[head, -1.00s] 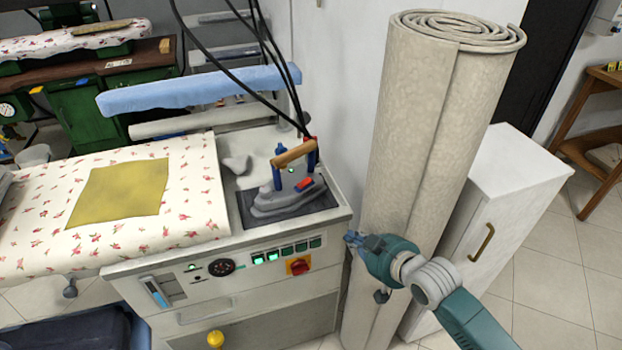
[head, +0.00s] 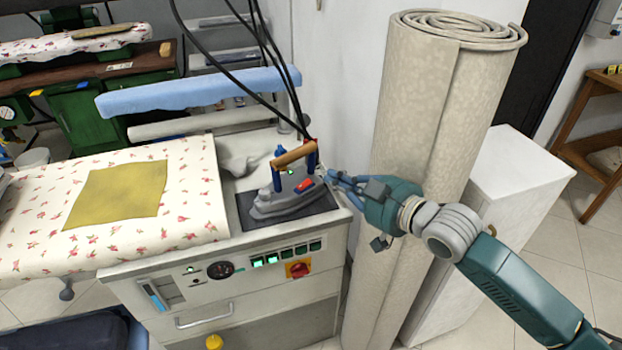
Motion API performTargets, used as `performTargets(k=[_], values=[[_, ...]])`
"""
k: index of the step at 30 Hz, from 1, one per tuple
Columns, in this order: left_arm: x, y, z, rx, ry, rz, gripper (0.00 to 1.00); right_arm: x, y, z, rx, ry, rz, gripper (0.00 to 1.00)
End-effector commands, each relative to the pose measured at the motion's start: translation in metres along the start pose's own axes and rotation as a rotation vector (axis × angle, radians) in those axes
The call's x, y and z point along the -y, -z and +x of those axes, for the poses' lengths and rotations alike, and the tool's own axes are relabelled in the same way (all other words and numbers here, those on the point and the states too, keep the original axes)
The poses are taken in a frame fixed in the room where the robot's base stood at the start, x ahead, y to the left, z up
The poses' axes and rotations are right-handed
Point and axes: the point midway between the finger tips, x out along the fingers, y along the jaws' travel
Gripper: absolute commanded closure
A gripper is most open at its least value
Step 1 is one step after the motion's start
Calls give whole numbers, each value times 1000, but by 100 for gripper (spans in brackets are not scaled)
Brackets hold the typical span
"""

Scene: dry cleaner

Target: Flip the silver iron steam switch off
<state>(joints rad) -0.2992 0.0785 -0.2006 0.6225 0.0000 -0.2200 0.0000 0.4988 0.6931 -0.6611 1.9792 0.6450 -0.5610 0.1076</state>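The silver iron (head: 285,198) rests on a dark pad (head: 246,214) at the right end of the ironing station (head: 190,252). It has a wooden handle (head: 293,155), blue and red fittings and black cables rising from it. A red switch (head: 304,185) sits on its body, facing me. My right gripper (head: 332,178) is just right of the iron, its fingers pointing left toward the red switch, with a small gap seemingly between. My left gripper is not in view.
A tall rolled carpet (head: 425,110) stands right behind my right arm, beside a white cabinet (head: 515,180). A padded flowered board (head: 200,190) with a yellow cloth (head: 118,195) fills the left. The station's front panel has a red knob (head: 298,269) and green-lit buttons.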

Motion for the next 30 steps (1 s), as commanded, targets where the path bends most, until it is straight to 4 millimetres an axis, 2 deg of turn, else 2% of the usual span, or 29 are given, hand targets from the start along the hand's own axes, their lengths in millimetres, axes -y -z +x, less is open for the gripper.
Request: performTargets(k=[5, 15, 17, 21, 30], values=[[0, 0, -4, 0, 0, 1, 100, 0, 3, 28, -2, 1, 1, 100], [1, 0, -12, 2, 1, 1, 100, 1, -1, 98, 3, 1, 0, 100], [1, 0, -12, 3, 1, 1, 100, 0, -15, 98, 6, 0, 1, 100], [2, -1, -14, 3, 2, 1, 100, 0, -30, 102, 2, 1, 0, 100], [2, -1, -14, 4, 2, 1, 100, 1, -39, 104, 0, 1, -2, 100]])
